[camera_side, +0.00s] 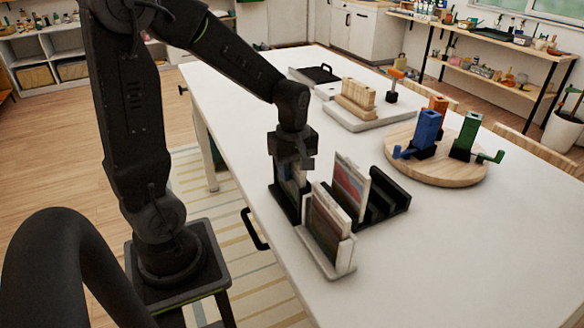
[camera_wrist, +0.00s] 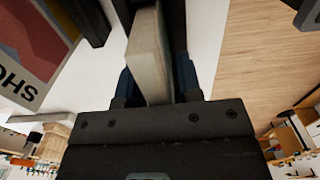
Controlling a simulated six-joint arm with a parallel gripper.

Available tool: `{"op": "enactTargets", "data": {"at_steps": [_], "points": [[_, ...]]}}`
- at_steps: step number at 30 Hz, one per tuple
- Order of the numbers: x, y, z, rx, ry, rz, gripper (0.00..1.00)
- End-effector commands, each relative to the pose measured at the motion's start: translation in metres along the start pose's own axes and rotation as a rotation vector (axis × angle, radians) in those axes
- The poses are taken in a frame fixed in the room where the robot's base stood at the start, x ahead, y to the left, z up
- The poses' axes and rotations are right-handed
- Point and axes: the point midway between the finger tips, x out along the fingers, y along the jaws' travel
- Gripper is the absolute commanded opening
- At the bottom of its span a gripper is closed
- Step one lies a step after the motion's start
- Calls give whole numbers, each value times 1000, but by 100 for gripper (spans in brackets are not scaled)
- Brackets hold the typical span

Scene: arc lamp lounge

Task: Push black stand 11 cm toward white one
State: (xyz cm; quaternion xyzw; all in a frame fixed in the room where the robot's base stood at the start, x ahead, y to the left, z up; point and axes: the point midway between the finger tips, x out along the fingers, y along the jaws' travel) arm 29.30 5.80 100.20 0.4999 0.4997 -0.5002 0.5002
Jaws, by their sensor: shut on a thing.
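The black stand (camera_side: 388,205) is on the white table and has upright slots at its right end. Its left end is beneath my gripper (camera_side: 292,163), partly hidden by the white stand (camera_side: 340,269) in front. A pale-edged slab with a dark face (camera_side: 291,180) stands upright at that left end. My gripper is shut on this slab; the wrist view shows its pale edge (camera_wrist: 150,55) between the fingers. Another upright panel with a reddish picture (camera_side: 351,186) stands in the black stand. The white stand holds an upright picture panel (camera_side: 328,215). The two stands look close; I cannot tell whether they touch.
A round wooden board (camera_side: 450,174) with blue, green and orange upright pieces lies right of the stands. A pale tray (camera_side: 372,120) with wooden blocks is behind. The table's left edge is close to my gripper. Front-right table space is clear.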

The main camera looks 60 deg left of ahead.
Motion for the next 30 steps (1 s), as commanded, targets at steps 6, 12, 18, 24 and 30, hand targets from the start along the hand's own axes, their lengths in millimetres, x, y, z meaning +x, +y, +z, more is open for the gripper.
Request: {"op": "enactTargets", "data": {"at_steps": [6,12,18,24,30], "points": [[0,0,0,0,0,1,51],[0,0,0,0,0,1,63],[-2,0,0,0,1,2,63],[-28,1,-1,0,3,7,63],[-73,1,-1,0,3,8,63]]}}
